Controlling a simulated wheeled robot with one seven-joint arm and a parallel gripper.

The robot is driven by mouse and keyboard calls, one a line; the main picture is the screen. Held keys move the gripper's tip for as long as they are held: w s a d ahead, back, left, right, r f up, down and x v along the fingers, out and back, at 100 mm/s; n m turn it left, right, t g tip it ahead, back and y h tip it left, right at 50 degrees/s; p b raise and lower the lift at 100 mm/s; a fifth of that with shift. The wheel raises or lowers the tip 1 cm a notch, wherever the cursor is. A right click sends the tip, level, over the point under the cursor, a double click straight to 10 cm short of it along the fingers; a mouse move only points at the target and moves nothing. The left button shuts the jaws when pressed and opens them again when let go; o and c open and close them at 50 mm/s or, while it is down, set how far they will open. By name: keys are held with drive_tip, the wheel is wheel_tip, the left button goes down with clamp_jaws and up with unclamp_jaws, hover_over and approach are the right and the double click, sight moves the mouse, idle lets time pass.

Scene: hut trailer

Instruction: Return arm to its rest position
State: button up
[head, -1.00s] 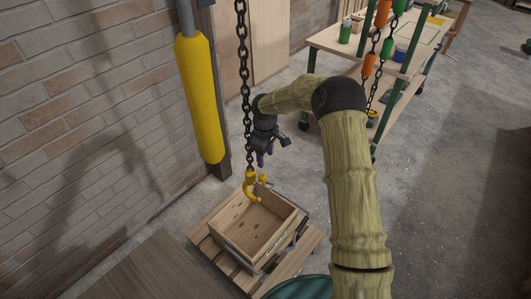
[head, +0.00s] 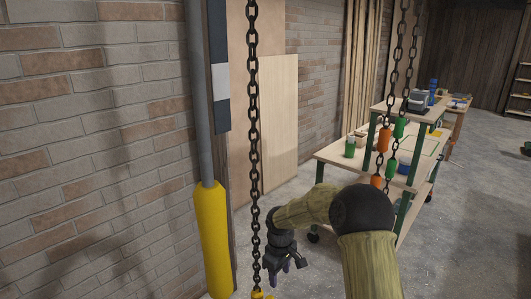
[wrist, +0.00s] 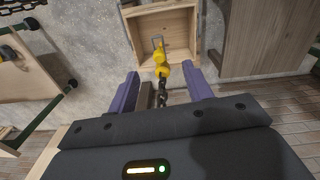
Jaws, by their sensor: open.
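My arm reaches forward in the head view, bent down at a dark elbow joint. My gripper (head: 290,267) hangs at its end, pointing down, just right of a dark hanging chain (head: 254,150). In the wrist view my gripper (wrist: 160,88) has its two purple fingers spread apart, with nothing held. The chain and a yellow hook (wrist: 160,62) appear in line with the gap between the fingers. I cannot tell how near the chain is to them.
A wooden crate (wrist: 178,27) sits below the hook. A yellow padded post (head: 212,235) stands by the brick wall at left. A workbench (head: 335,153) with green legs is at right, with more chains (head: 398,50) hanging before it. Open floor lies at far right.

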drive_tip(key=s+d+r+m+p, duration=0.1)
drive_tip(key=s+d+r+m, duration=0.2)
drive_tip(key=s, duration=0.5)
drive_tip(key=s+d+r+m+t+p, duration=0.1)
drive_tip(key=s+d+r+m+p, duration=0.1)
drive_tip(key=s+d+r+m, duration=0.2)
drive_tip(key=s+d+r+m+t+p, duration=0.1)
drive_tip(key=s+d+r+m, duration=0.2)
drive_tip(key=s+r, duration=0.4)
drive_tip(key=s, duration=0.5)
drive_tip(key=shift+d+p, duration=0.3)
drive_tip(key=shift+d, duration=0.05)
drive_tip(key=shift+d+r, duration=0.1)
drive_tip(key=shift+s, duration=0.15)
